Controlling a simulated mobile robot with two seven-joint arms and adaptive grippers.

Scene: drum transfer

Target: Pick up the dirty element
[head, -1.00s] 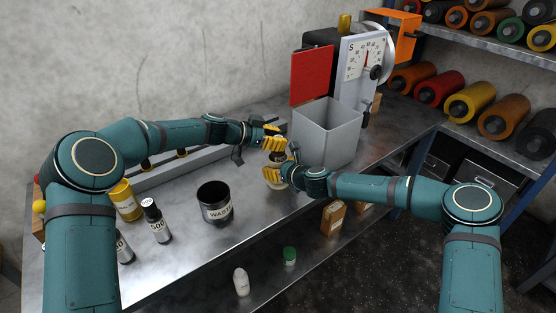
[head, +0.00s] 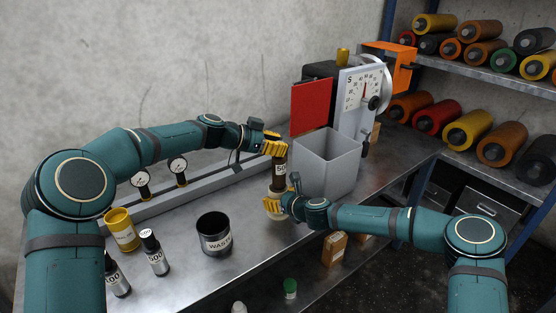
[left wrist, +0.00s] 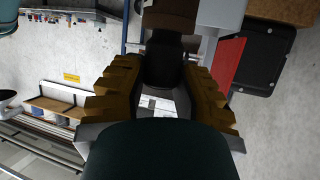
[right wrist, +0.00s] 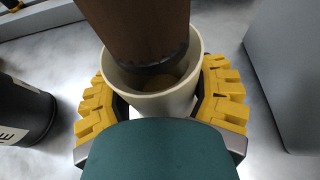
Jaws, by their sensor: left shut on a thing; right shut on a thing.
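The dirty element, a brown cylinder with a dark end and a white label (head: 280,169), stands upright above the table in the head view. My left gripper (head: 272,143) is shut on its top; the brown body also shows in the left wrist view (left wrist: 170,14). Below it is a cream cup (right wrist: 152,104), with my right gripper (right wrist: 165,105) shut around it. In the right wrist view the element's dark lower end (right wrist: 158,62) overlaps the cup's mouth. I cannot tell whether it is just inside or just above. A yellowish patch shows in the cup.
A grey open bin (head: 328,160) stands right of the element, before a machine with a dial (head: 364,88) and red panel (head: 311,106). A black WASTE cup (head: 215,235), yellow can (head: 121,231) and dark bottles (head: 154,252) stand left. Bare metal tabletop lies between.

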